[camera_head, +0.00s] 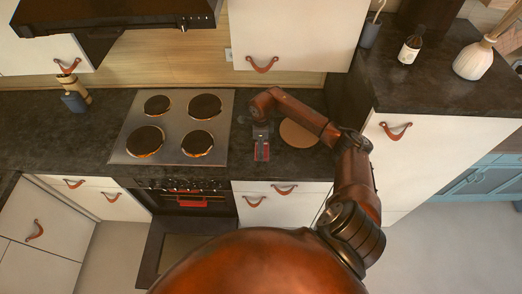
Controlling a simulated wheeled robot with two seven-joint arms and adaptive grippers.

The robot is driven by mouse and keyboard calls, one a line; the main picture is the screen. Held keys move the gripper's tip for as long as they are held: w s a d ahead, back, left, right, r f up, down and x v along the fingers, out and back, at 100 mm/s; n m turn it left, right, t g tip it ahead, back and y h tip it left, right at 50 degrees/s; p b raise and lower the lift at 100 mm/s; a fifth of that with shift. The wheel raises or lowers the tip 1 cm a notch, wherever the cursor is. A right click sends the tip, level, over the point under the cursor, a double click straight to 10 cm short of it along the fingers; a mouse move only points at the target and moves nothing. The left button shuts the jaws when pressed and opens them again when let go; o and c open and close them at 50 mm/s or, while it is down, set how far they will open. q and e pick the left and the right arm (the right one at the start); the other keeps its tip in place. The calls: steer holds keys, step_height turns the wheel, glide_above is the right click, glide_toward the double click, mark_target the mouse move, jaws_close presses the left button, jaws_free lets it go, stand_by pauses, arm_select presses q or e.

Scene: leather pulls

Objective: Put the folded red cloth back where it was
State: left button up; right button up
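My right gripper (262,143) is over the dark counter, just right of the cooktop, at the end of the arm that comes in from the right. A small red patch (262,152) shows at its fingers; it may be the folded red cloth, but it is too small to tell whether the fingers grip it. Another flat red piece (197,203) shows at the oven front, below the cooktop; I cannot tell whether it is cloth. My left gripper is not in view.
The cooktop (177,126) has several dark burners. A round brown board (299,133) lies right of my gripper, partly behind my arm. A bottle (409,50) and a white vase (474,60) stand on the higher right counter. The left counter (60,140) is mostly clear.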

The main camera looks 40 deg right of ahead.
step_height(320, 180, down, 3)
steer(key=shift+w+d+f+p, duration=0.1)
steer(key=shift+p, duration=0.6)
steer(key=shift+f, duration=0.15)
steer(key=shift+f, duration=0.1)
steer(key=shift+f, duration=0.15)
steer(key=o, duration=1)
